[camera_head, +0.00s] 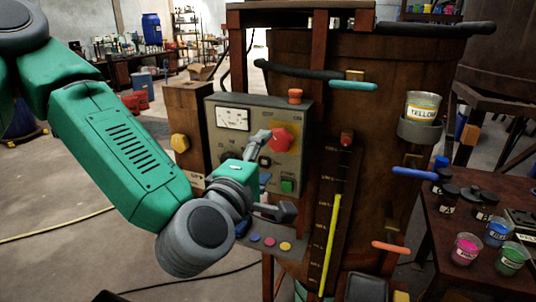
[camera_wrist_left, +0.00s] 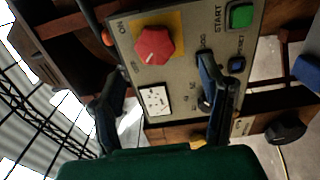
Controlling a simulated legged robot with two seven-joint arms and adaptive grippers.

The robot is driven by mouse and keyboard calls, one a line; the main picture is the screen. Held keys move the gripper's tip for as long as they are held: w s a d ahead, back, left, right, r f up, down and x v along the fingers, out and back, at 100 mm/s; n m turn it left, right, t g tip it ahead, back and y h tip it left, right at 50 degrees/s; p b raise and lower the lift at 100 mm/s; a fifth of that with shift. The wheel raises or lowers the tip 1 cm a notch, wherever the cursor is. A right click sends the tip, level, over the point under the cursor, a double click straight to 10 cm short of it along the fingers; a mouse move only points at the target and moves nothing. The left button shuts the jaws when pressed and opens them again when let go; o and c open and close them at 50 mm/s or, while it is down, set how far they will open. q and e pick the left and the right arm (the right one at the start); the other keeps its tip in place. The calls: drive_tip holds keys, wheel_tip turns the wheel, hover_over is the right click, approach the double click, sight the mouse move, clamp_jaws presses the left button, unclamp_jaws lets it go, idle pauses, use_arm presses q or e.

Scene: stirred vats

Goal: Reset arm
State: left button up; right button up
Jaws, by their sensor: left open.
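My left gripper (camera_head: 274,172) is open and empty in front of the grey control panel (camera_head: 222,150) on the wooden vat. In the left wrist view its two dark fingers (camera_wrist_left: 164,68) stand apart, with the panel (camera_wrist_left: 188,65) between and beyond them. The red knob (camera_head: 281,139) is close to the upper finger in the head view; I cannot tell whether they touch. The white gauge (camera_head: 233,118) and green start button (camera_head: 287,185) show on the panel. The gripper hides part of the panel's lower middle. My right gripper is not in view.
The wooden vat (camera_head: 385,125) carries coloured handles and a cup labelled yellow (camera_head: 422,107). A yellow level strip (camera_head: 330,245) runs beside the panel. A dark table (camera_head: 437,228) with paint cups stands at the right. Open concrete floor (camera_head: 60,190) lies at the left.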

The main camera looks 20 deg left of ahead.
use_arm(q)
drive_tip(key=shift+f, duration=0.1)
drive_tip(key=s+f+m+g+h+b, duration=0.1)
drive_tip(key=s+f+m+g, duration=0.2)
drive_tip(key=f, duration=0.6)
drive_tip(key=s+d+f+m+g+h, duration=0.1)
drive_tip(key=s+f+m+g, duration=0.25)
drive_tip(key=f, duration=0.55)
drive_tip(key=s+f+m+g+b, duration=0.1)
drive_tip(key=s+f+m+g, duration=0.2)
drive_tip(key=f, duration=0.7)
drive_tip(key=s+a+f+m+g+y, duration=0.1)
drive_tip(key=s+a+f+m+g, duration=0.3)
drive_tip(key=s+f, duration=0.4)
drive_tip(key=s+a+f+m+g+y+b, duration=0.1)
drive_tip(key=s+a+f+m+g, duration=0.3)
drive_tip(key=s+a+f, duration=0.3)
drive_tip(key=s+f+m, duration=0.1)
drive_tip(key=s, duration=0.3)
drive_tip(key=shift+s+a+y+b, duration=0.25)
drive_tip(key=shift+a+y+b, duration=0.05)
